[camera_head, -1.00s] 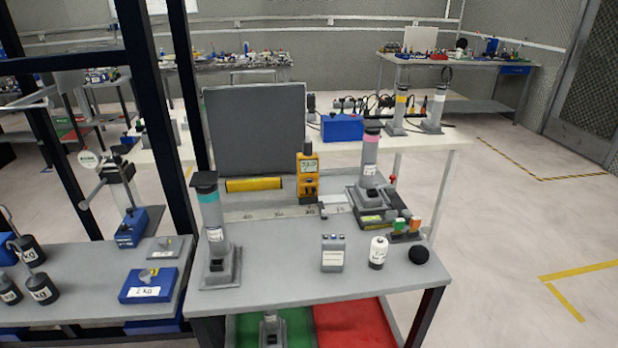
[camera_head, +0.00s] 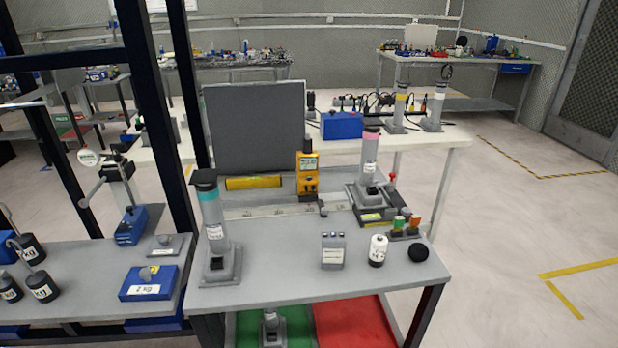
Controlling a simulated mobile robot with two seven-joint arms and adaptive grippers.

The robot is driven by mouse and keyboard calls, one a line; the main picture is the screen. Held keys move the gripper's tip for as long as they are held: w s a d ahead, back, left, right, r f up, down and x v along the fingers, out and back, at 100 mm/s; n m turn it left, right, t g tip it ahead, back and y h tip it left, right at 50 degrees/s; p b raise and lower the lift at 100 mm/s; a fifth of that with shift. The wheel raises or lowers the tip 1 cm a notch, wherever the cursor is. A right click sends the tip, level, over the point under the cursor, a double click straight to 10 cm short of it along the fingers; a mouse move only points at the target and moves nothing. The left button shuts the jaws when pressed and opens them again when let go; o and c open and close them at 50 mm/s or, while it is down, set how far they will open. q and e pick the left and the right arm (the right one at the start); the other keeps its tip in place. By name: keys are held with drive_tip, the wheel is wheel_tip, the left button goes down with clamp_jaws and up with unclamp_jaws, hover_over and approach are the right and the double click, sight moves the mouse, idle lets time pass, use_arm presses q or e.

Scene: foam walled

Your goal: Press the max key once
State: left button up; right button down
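A yellow handheld meter (camera_head: 307,177) with a lit display and dark keys stands upright near the back middle of the grey bench (camera_head: 280,285). Its key labels are too small to read, so I cannot tell which key is max. A small grey box (camera_head: 333,252) with blue-topped parts stands at the front of the bench; its label is also unreadable. Neither of my grippers is in view.
A grey column with a teal band (camera_head: 216,230) stands at the bench's left, and one with a pink band (camera_head: 369,160) at the back right. A white bottle (camera_head: 378,250) and a black ball (camera_head: 418,252) sit front right. The front middle is clear.

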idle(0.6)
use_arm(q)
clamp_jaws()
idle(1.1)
